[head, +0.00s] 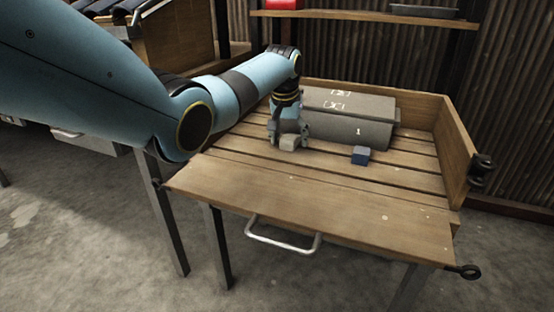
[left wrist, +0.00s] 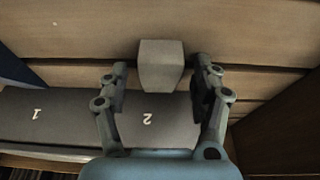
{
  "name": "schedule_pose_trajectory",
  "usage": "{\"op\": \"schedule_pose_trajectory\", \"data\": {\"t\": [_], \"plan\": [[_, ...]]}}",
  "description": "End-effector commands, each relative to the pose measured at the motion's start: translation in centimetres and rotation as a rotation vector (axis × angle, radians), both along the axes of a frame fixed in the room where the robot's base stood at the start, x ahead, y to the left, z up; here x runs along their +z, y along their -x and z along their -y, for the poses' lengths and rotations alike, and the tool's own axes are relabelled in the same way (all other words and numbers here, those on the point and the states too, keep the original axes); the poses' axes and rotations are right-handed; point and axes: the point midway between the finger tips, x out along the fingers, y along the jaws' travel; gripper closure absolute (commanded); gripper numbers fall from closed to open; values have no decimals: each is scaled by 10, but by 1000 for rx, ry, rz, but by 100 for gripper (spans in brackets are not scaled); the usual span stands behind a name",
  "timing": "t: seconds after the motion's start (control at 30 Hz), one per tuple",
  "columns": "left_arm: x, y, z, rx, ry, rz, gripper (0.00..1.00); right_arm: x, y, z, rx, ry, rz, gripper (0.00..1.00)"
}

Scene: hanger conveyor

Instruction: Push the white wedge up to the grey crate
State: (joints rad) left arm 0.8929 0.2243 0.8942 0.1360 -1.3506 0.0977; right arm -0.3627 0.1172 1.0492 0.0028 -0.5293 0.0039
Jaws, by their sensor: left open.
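The white wedge (head: 289,143), a small pale block, lies on the slatted table at the near left end of the grey crate (head: 345,128). My left gripper (head: 289,136) points down over the wedge and partly hides it. In the left wrist view the wedge (left wrist: 161,62) sits between the spread fingertips of the left gripper (left wrist: 161,72), with a gap on each side. The grey crate (left wrist: 62,118) lies along its lower end, marked 1 and 2. Their edges meet in the picture; I cannot tell whether they touch. My right gripper is out of view.
A blue block (head: 361,155) lies in front of the crate, right of the wedge. Raised wooden boards (head: 455,150) edge the table at the back and right. The front of the tabletop (head: 320,205) is clear.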

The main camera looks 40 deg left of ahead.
Motion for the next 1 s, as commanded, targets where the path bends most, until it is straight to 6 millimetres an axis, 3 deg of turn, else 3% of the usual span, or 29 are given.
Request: {"op": "schedule_pose_trajectory", "data": {"t": [0.23, 0.6, 0.8, 1.0], "plan": [[21, 6, 1, 0, -1, 3, 35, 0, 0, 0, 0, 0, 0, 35], [96, 28, 7, 0, -1, 4, 35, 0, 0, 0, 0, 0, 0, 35], [113, 34, 8, 0, 0, 1, 35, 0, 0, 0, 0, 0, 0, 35], [114, 34, 8, 0, 0, 0, 35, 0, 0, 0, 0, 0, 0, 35]]}}
